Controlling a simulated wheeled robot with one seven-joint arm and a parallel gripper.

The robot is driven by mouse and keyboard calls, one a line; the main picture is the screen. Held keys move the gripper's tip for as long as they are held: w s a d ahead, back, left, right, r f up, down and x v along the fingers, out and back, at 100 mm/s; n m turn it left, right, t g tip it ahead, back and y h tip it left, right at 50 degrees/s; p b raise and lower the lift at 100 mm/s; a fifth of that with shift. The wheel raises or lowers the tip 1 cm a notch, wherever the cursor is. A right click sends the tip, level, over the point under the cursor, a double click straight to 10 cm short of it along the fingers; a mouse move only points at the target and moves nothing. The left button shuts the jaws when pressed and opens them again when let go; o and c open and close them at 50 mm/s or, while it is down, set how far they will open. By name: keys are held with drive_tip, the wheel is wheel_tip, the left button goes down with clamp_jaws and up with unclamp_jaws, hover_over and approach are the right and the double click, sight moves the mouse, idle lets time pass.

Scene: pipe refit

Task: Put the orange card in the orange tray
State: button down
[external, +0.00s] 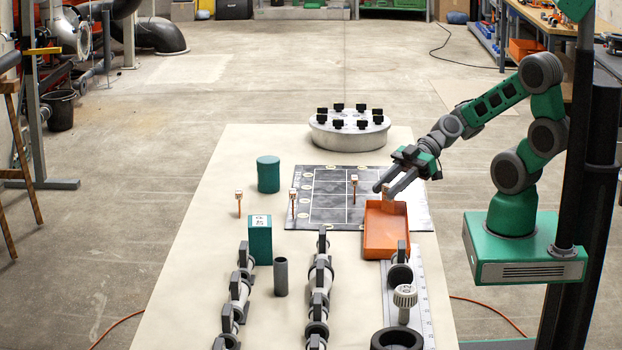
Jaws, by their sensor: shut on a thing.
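The orange tray (369,238) is an open, shallow, rectangular box on the table, right of centre. My gripper (384,190) reaches in from the right and is just above the tray's far end. It is shut on a small orange-tan piece (387,194), which seems to be the orange card. The fingers partly hide it, and its full shape is too small to make out. I cannot tell whether its lower end touches the tray.
A dark marked mat (330,215) lies behind and left of the tray, with small tagged pegs (354,183) on and near it. A green cylinder (268,174), a green box (260,240), pipe rows (318,290) and a round grey stand (349,135) occupy the table.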

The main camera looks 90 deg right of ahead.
sight(388, 207)
wheel_tip(388, 207, down, 6)
drive_tip(key=shift+r+b, duration=0.2)
drive_tip(key=shift+b, duration=0.15)
drive_tip(key=c, duration=1)
unclamp_jaws()
drive_tip(key=shift+p+v, duration=1.7)
drive_tip(key=shift+v, duration=4.3)
